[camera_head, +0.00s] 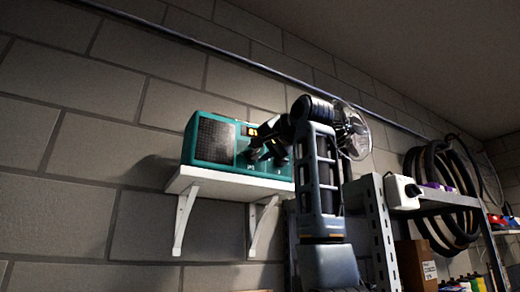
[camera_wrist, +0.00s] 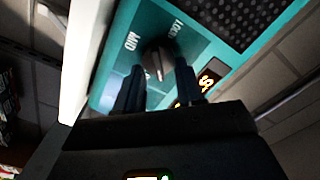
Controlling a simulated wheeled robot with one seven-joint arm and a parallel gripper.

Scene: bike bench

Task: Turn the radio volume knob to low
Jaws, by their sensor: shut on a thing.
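The teal radio (camera_head: 190,146) stands on a white wall shelf, with a dark speaker grille on its left and a lit amber display (camera_head: 251,132). My gripper (camera_head: 265,152) is at the right part of its front. In the wrist view, the dark round volume knob (camera_wrist: 157,56) sits between the two fingers of my gripper (camera_wrist: 159,76), which are shut on it. A pale line on the knob points toward my gripper's palm. Labels that seem to read MID and LOUD show beside the knob. Any low mark is hidden. The knob is hidden in the head view.
The white shelf (camera_head: 235,187) on two brackets carries the radio against a block wall. At right, a metal rack (camera_head: 382,235) holds a white box (camera_head: 401,191); black tyres (camera_head: 440,205) hang behind it. A small fan (camera_head: 352,130) shows behind my arm.

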